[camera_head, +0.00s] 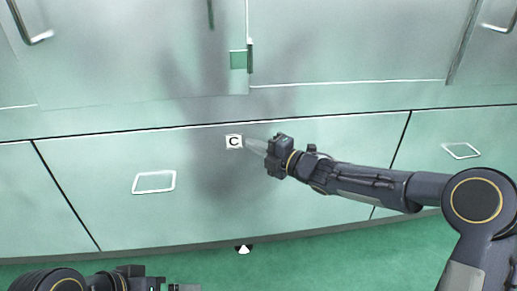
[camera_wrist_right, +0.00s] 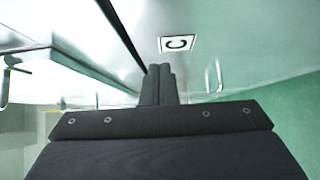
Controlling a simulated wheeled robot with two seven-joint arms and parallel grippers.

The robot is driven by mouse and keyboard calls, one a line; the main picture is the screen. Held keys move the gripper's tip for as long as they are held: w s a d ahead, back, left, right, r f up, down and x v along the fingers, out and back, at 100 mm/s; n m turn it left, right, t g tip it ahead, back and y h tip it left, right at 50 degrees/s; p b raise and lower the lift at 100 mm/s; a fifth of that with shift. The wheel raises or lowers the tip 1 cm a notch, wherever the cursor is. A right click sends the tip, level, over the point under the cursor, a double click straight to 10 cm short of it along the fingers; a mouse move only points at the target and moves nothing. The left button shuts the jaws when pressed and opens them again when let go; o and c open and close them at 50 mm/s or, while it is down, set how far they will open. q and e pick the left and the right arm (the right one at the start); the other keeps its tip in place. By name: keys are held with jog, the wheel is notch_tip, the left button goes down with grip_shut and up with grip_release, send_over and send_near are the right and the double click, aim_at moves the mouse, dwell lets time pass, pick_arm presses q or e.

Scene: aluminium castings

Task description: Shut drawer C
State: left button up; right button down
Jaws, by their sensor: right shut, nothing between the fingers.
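Drawer C (camera_head: 310,190) is a wide pale-green metal front in the lower row, marked by a white label with a black C (camera_head: 234,142). A pale rectangular handle outline (camera_head: 154,182) is on its left part. The drawer front looks about level with its neighbours; a small gap cannot be ruled out. My right gripper (camera_head: 252,145) is shut and empty, its tips just right of the label, at or very near the front. In the right wrist view the closed fingers (camera_wrist_right: 158,86) point at the metal surface, with the label (camera_wrist_right: 178,43) above. My left gripper (camera_head: 180,287) is partly cut off at the bottom edge.
Upper cabinet doors (camera_head: 350,45) with bar handles (camera_head: 38,38) are above the drawer row. A neighbouring drawer with a handle (camera_head: 461,150) is at the right. Green floor (camera_head: 320,260) lies below, and a small black-and-white item (camera_head: 244,249) sits at the drawer's bottom edge.

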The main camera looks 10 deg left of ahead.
jog(key=s+d+r+m+t+h+p, duration=0.1)
jog(key=s+d+m+h, duration=0.4)
jog(key=d, duration=0.5)
jog(key=s+d+m+t+h+p, duration=0.1)
jog(key=s+d+m+h, duration=0.3)
jog(key=d+m, duration=0.4)
jog(key=s+d+r+m+t+h+p, duration=0.1)
jog(key=s+d+m+h, duration=0.35)
jog(key=d, duration=0.65)
jog(key=s+f+m+g+y, duration=0.1)
jog(key=s+f+m+g, duration=0.2)
jog(key=s+m, duration=0.65)
jog(key=s+f+m+g+y, duration=0.1)
jog(key=s+f+m+g, duration=0.3)
jog(key=s, duration=1)
notch_tip(320, 180, up, 34)
jog(key=p, duration=3.3)
jog(key=shift+s+r+m+t+p, duration=0.15)
jog(key=shift+s+m+t+p, duration=0.15)
jog(key=shift+s+m+p, duration=0.1)
jog(key=shift+a, duration=0.1)
